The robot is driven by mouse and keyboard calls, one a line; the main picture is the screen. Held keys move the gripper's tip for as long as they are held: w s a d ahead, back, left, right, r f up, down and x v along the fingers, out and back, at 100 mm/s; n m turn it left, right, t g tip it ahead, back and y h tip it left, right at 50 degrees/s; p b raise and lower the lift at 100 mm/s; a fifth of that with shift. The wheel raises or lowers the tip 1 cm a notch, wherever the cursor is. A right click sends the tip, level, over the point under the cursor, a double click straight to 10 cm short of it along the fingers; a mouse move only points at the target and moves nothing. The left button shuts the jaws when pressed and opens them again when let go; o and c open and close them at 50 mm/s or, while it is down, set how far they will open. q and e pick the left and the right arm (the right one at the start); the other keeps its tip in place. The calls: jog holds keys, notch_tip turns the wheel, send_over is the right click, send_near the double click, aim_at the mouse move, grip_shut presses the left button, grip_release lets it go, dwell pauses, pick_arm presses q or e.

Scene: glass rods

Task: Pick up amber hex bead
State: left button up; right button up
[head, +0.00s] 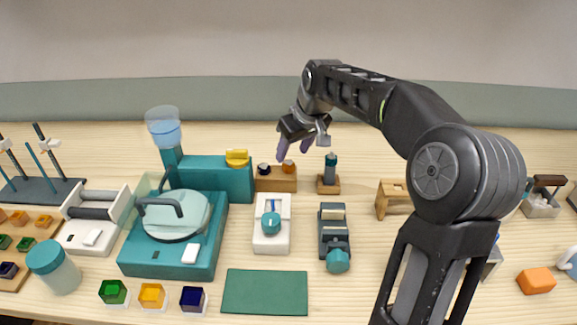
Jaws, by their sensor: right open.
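A small amber bead (288,166) sits on the right part of a low wooden block (276,182) near the back middle of the table, beside a dark bead (263,169). It is small, so its hex shape is hard to make out. My right gripper (294,149) is open and empty, pointing down just above and behind the amber bead, with its purple fingers apart. I cannot tell the exact gap between fingers and bead. My left gripper is not in view.
A teal machine (236,181) with a yellow part stands left of the block. A teal bottle on a wooden stand (328,184) is close on the right. Green, amber and dark blue cubes (152,295) and a green mat (265,292) lie in front.

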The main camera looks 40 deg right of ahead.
aim_at(290, 172)
jog(key=shift+f, duration=0.2)
jog(key=x, duration=0.5)
jog(key=shift+d+f+p, duration=0.1)
jog(key=shift+p, duration=0.25)
jog(key=shift+s, duration=0.1)
jog(key=shift+c, duration=0.3)
grip_shut()
dwell(0.3)
